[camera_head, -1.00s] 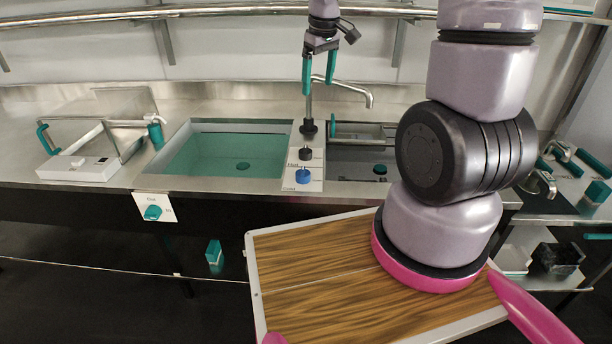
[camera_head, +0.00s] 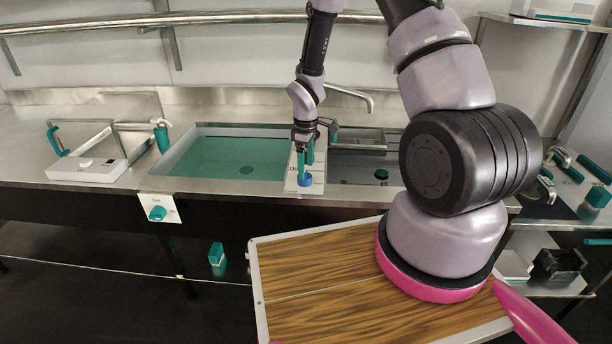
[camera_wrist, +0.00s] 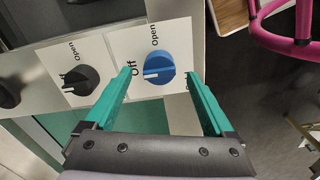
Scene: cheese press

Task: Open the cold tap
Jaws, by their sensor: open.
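The cold tap is a blue round knob (camera_wrist: 158,67) on a white plate marked Off and Open. Its white pointer line is toward the Off side. In the head view the blue knob (camera_head: 304,179) is at the front end of the plate. My gripper (camera_wrist: 160,82) is open, with its teal fingers on either side of the blue knob and nothing held. In the head view my gripper (camera_head: 306,160) is just above the knob and hides part of the plate. I cannot tell whether the fingers touch it. A black knob (camera_wrist: 80,80) on its own marked plate is beside it.
A basin with teal water (camera_head: 225,158) is left of the plate, and a second sink (camera_head: 360,172) is right. A curved spout (camera_head: 352,95) rises behind. A wood-topped board (camera_head: 320,280) is in front. Another dark knob (camera_wrist: 8,95) is at the wrist view's left edge.

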